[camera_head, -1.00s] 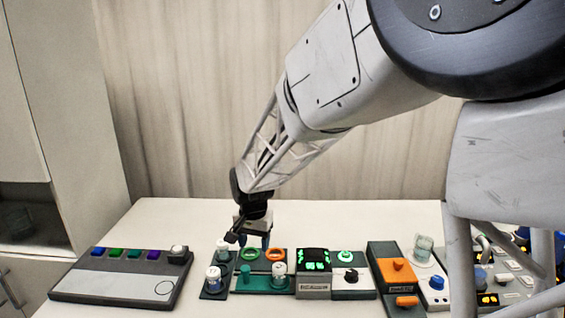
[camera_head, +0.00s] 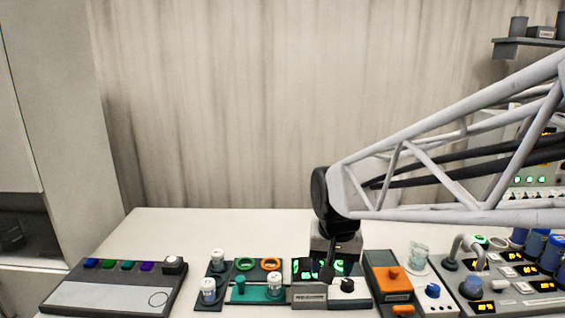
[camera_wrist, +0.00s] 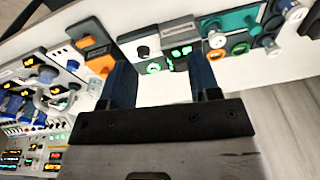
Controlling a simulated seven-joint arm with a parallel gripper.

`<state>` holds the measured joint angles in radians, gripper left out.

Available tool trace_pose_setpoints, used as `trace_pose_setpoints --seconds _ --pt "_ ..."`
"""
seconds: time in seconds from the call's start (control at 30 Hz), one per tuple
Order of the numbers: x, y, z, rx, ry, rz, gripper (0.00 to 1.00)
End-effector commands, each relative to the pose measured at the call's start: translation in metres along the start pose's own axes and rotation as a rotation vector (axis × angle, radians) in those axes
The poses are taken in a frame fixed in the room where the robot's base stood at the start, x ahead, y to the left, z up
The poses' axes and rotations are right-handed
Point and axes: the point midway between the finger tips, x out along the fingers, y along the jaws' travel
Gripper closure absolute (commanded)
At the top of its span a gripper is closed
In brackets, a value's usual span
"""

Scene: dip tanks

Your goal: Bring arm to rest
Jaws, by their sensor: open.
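My gripper (camera_wrist: 160,82) shows in the wrist view as two blue fingers spread apart, with nothing between them. In the head view my gripper (camera_head: 333,262) hangs above the device with green lit digits (camera_head: 308,270), near the box with a black knob (camera_head: 348,287). The gripper partly hides that device. My arm reaches in from the right edge of the head view.
A teal station (camera_head: 257,290) with green and orange rings and white-capped jars stands left of the gripper. A grey panel with coloured buttons (camera_head: 115,287) lies at far left. An orange-topped box (camera_head: 388,278), a clear glass (camera_head: 418,256) and a tank console (camera_head: 510,285) stand right. The back-left table is clear.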

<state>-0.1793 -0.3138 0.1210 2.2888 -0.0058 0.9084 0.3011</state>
Motion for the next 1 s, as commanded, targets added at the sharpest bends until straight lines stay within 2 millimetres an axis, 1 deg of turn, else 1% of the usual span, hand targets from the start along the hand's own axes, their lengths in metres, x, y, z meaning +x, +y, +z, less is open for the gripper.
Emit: trace_pose_setpoints --seconds 0.03,0.1,0.3,0.5,0.7,0.83,1.0 --pt "-0.005 0.009 0.009 -0.002 0.009 0.0 0.44" --pt "-0.009 0.021 0.022 -0.011 0.017 0.0 0.44" --pt "-0.019 0.05 0.059 -0.036 0.041 0.004 0.44" --pt "-0.024 0.075 0.097 -0.061 0.066 0.01 0.44" --pt "-0.025 0.094 0.13 -0.084 0.088 0.017 0.44" --pt "-0.024 0.101 0.144 -0.094 0.095 0.021 0.44" --pt "-0.023 0.105 0.152 -0.101 0.098 0.023 0.44"
